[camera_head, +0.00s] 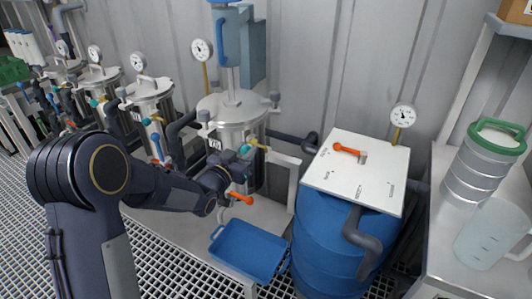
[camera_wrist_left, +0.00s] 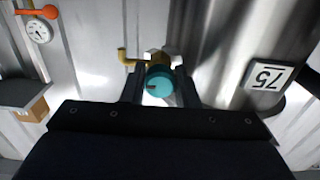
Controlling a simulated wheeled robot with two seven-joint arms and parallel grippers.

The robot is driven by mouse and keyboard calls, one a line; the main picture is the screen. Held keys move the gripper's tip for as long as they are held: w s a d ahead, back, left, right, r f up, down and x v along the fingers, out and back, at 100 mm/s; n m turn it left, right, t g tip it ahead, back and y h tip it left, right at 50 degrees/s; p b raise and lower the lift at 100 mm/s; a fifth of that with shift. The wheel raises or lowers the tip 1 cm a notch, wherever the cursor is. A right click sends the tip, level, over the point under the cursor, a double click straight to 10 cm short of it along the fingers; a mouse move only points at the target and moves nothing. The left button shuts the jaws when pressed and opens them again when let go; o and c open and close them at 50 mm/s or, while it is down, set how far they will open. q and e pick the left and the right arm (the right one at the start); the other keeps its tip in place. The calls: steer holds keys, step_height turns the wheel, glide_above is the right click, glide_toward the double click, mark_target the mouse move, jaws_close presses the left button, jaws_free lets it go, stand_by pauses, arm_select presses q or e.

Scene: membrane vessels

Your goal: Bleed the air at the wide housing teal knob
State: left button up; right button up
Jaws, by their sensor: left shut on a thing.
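The wide housing (camera_head: 232,112) is a steel vessel with a clamped lid at the middle of the head view. Its teal knob (camera_wrist_left: 160,82) sits on a brass valve (camera_wrist_left: 130,57) in the left wrist view, with a small dark and red mark on its face. In the head view the teal knob (camera_head: 244,150) shows only as a small patch beside my gripper. My left gripper (camera_head: 240,160) is at the front of the housing. In the wrist view its two fingers (camera_wrist_left: 160,90) stand on either side of the knob and are shut on it. My right gripper is out of view.
A blue tray (camera_head: 227,236) lies below the housing. An orange-handled valve (camera_head: 241,199) is under my gripper. To the right stand a blue drum (camera_head: 318,238) with a white lid and a shelf with a jug (camera_head: 490,236). Narrower vessels (camera_head: 150,98) line the left.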

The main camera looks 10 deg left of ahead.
arm_select(q)
steer(key=shift+a+f+n+b, duration=0.1)
steer(key=shift+n+b, duration=0.2)
steer(key=shift+n, duration=0.3)
steer(key=n+b, duration=0.1)
steer(key=n, duration=0.3)
steer(key=shift+n, duration=0.3)
steer(key=n, duration=0.4)
steer(key=shift+n+b, duration=0.3)
steer(key=shift+n, duration=0.8)
